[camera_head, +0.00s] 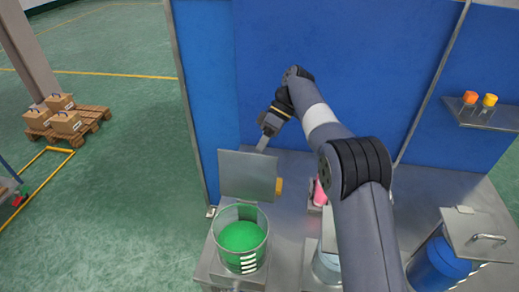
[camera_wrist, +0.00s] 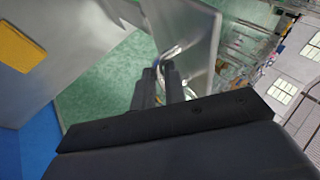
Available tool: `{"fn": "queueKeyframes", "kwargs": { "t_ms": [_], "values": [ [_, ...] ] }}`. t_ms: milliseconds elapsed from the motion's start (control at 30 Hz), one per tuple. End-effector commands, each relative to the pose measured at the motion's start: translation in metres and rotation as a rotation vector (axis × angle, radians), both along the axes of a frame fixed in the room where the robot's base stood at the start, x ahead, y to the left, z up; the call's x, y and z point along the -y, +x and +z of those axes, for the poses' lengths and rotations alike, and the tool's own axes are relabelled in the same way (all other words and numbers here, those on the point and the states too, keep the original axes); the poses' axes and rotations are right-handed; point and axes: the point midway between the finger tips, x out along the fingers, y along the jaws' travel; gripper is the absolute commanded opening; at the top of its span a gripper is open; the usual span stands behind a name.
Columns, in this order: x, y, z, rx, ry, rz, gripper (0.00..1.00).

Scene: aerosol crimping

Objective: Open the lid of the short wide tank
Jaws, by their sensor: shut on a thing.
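The short wide tank (camera_head: 241,262) is a clear round vessel with green contents, at the lower middle left in the head view. Its square grey metal lid (camera_head: 248,174) stands roughly upright at the tank's back edge, and the tank's mouth is uncovered. In the wrist view the lid (camera_wrist: 197,38) is a grey plate with a curved metal handle (camera_wrist: 172,54). My gripper (camera_head: 263,145) is behind the lid in the head view. In the wrist view my gripper (camera_wrist: 162,80) is shut on the handle; the exact contact is small.
A blue tank (camera_head: 436,264) with a handled metal lid (camera_head: 480,235) stands at the right. A middle tank (camera_head: 326,266) and a pink item (camera_head: 320,193) are partly hidden by my arm. A blue wall (camera_head: 385,70) stands behind. A shelf (camera_head: 490,117) holds small orange- and yellow-capped bottles.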

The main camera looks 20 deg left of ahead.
Motion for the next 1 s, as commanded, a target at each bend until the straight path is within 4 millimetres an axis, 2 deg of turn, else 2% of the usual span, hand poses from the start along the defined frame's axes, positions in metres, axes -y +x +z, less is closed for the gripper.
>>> {"fn": "queueKeyframes", "kwargs": {
  "t_ms": [33, 400, 433, 633, 1000],
  "values": [
    [0.0066, 0.0006, -0.0131, -0.020, -0.031, 0.001, 0.00],
    [0.0064, 0.0007, -0.0131, -0.022, -0.031, 0.001, 0.00],
    [0.0064, 0.0007, -0.0131, -0.021, -0.030, 0.002, 0.15],
    [0.0066, 0.0008, -0.0127, -0.021, -0.029, 0.001, 0.31],
    [0.0069, 0.0010, -0.0116, -0.019, -0.029, 0.001, 0.32]
  ]
}}
